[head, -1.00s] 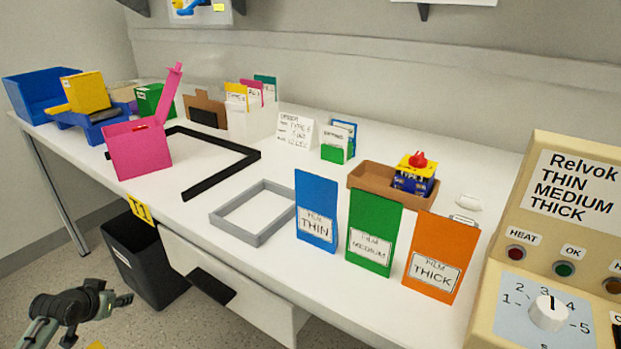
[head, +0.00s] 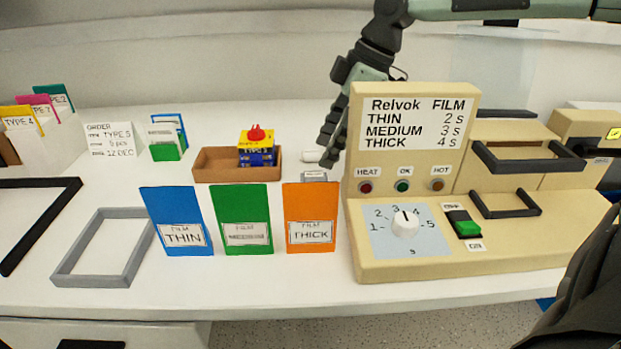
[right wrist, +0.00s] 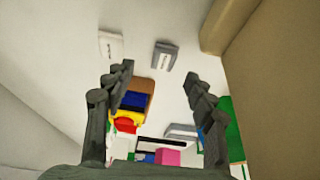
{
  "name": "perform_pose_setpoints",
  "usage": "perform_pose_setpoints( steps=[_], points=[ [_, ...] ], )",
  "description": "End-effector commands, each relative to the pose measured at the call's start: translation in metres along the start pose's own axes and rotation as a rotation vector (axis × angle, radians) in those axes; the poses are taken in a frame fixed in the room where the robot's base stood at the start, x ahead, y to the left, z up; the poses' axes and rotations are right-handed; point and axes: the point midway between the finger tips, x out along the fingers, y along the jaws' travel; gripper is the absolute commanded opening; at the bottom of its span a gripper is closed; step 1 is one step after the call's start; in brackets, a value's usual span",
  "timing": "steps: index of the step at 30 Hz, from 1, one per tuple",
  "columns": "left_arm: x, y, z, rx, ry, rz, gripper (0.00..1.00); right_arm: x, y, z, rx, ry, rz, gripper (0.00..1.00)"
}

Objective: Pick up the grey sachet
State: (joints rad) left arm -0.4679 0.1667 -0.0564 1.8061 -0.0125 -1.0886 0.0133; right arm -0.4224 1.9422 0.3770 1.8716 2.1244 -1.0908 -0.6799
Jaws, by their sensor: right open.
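The grey sachet (head: 314,176) lies on the white bench behind the orange THICK film box, which hides part of it. It also shows in the right wrist view (right wrist: 165,56), a small grey packet with a pale label. My right gripper (head: 328,147) hangs fingers down close above the bench, beside the machine. In the right wrist view my right gripper (right wrist: 157,80) is open, with nothing between its fingers, and the sachet shows past the fingertips. My left gripper is out of view.
A white packet (right wrist: 110,46) lies near the sachet. A brown tray (head: 215,167) with yellow and blue boxes stands left of it. The beige machine (head: 420,265) is close on the right. Blue, green and orange (head: 310,204) film boxes stand in front.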

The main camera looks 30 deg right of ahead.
Motion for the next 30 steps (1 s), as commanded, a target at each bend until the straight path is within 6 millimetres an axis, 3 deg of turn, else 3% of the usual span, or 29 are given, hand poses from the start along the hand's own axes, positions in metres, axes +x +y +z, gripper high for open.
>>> perform_pose_setpoints(
  steps=[9, 19, 30],
  points=[
    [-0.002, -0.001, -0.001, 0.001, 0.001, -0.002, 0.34, 0.045, -0.006, 0.002, -0.001, -0.005, 0.0, 0.55],
    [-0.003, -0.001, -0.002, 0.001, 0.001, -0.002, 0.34, 0.051, -0.006, 0.001, 0.0, -0.001, 0.003, 0.55],
    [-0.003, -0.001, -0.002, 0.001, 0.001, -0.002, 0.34, 0.051, -0.006, 0.001, 0.0, -0.001, 0.003, 0.12]
  ],
)
